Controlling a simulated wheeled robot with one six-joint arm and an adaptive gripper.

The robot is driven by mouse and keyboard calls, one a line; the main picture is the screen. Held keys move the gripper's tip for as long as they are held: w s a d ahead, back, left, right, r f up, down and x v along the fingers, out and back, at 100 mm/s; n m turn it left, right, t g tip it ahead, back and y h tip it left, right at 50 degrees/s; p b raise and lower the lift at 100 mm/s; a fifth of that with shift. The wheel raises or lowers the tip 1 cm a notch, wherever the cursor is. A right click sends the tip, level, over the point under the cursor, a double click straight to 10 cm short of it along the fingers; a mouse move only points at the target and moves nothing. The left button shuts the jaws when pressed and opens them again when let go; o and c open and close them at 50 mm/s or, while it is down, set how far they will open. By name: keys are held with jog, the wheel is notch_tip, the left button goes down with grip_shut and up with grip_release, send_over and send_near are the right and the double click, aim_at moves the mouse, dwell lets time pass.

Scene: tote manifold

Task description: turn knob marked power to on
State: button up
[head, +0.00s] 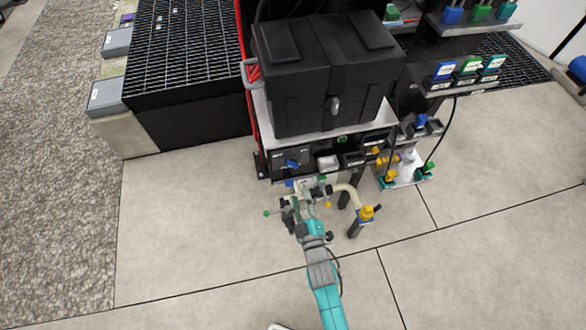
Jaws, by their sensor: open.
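A blue knob (292,163) sits on the dark front panel (307,155) below the black case. Its marking is too small to read, so I cannot tell whether it is the power knob or which way it is set. My gripper (306,187) is at the end of the teal and grey arm, just below and slightly right of this knob in the picture. It is open and appears apart from the knob. The fingertips are small and crowded against the panel's lower edge, so the exact gap is unclear.
A large black case (325,80) stands on a shelf above the panel. A curved pale pipe with a yellow fitting (367,212) stands right of my gripper. Shelves with blue and green parts (466,68) are at upper right. The floor (190,220) to the left is clear.

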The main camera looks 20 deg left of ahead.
aim_at(292, 167)
jog(key=x, duration=1)
jog(key=shift+w+a, duration=0.3)
jog(key=shift+a, duration=0.05)
grip_shut()
